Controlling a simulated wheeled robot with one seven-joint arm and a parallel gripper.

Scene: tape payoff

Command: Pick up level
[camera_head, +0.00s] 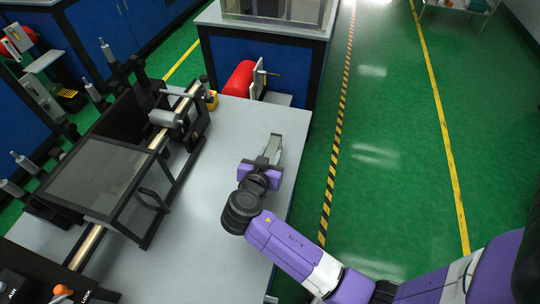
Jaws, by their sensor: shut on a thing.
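My gripper (267,159) is over the right part of the light grey bench top, at the end of my purple and white arm. It is shut on a small grey bar-like thing (269,150), which I take to be the level. The bar extends away from the gripper toward the back of the bench. Part of it is hidden by the gripper. I cannot tell whether it touches the bench top.
A black machine with a dark clear panel (92,180) and a metal roller (166,118) fills the bench's left side. Bare bench top (205,200) lies left of my gripper. Green floor is to the right.

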